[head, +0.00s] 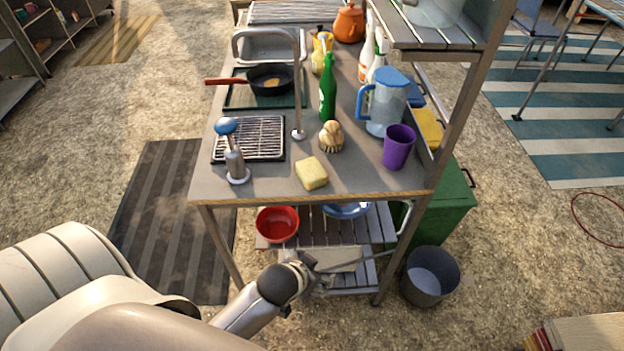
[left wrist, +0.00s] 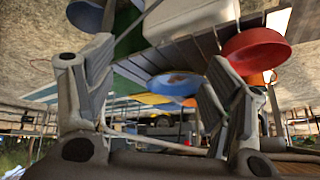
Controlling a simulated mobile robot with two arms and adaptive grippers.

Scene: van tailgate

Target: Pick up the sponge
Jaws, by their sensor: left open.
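The yellow sponge (head: 311,173) lies on the table top near its front edge, in front of the brush. My left gripper (head: 335,266) is in front of the table and below its top, short of the sponge in the picture. It is open and empty, with its two fingers spread in the left wrist view (left wrist: 152,75). The sponge does not show in the left wrist view. My right gripper is not in view.
A red bowl (head: 278,224) sits on the lower shelf. A grey bucket (head: 430,275) stands right.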

